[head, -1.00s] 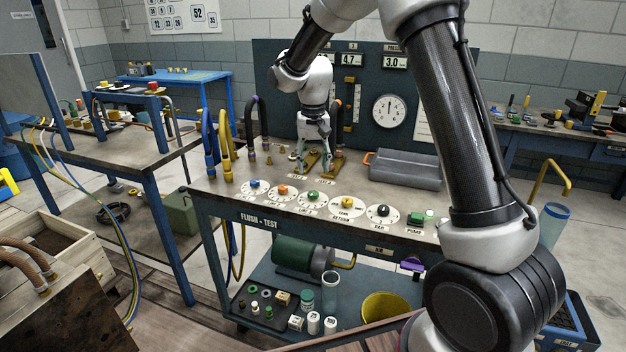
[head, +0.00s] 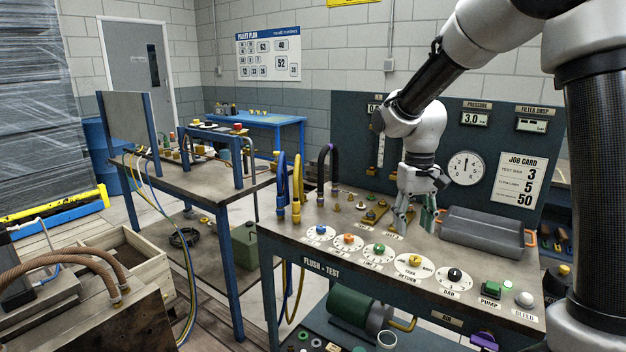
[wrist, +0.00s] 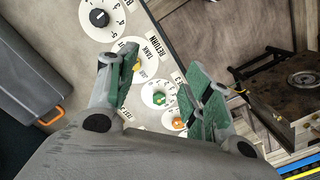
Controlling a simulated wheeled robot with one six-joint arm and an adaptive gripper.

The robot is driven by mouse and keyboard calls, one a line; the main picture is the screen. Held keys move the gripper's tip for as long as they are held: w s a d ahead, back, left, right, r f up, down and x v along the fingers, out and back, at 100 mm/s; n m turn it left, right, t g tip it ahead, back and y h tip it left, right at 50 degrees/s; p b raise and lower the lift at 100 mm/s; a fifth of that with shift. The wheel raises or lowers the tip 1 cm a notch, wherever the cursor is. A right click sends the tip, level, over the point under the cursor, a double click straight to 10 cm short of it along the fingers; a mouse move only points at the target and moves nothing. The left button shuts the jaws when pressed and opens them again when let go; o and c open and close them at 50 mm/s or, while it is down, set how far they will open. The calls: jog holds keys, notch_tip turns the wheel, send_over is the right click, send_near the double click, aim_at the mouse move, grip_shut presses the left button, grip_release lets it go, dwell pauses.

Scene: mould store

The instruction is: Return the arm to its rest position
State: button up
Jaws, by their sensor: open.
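My arm reaches in from the upper right in the head view, with a black and white link large at the right edge. My gripper (head: 413,218) points down over the flush-test bench (head: 330,215), just left of the grey tray (head: 488,232). In the wrist view, my gripper (wrist: 162,75) has its two green-padded fingers spread apart with nothing between them. Dials with a green knob (wrist: 160,99) and a black knob (wrist: 99,18) show beneath. The exact height of the fingertips above the bench is hard to tell.
Brass fittings (head: 372,213) stand left of my gripper, with looped hoses (head: 297,185) farther left. A gauge panel (head: 465,140) rises behind. A blue-legged table (head: 215,180) and a wooden crate (head: 145,265) lie to the left.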

jog(key=s+d+r+t, duration=0.2)
jog(key=s+d+r, duration=0.3)
jog(key=s, duration=0.6)
jog(key=s+d+r+m+t, duration=0.1)
jog(key=s+d+r+t, duration=0.2)
jog(key=s, duration=0.9)
notch_tip(320, 180, up, 2)
jog(key=shift+s+d+r, duration=0.15)
jog(key=shift+s+d, duration=0.05)
jog(key=shift+d, duration=1.05)
jog(key=shift+a, duration=0.1)
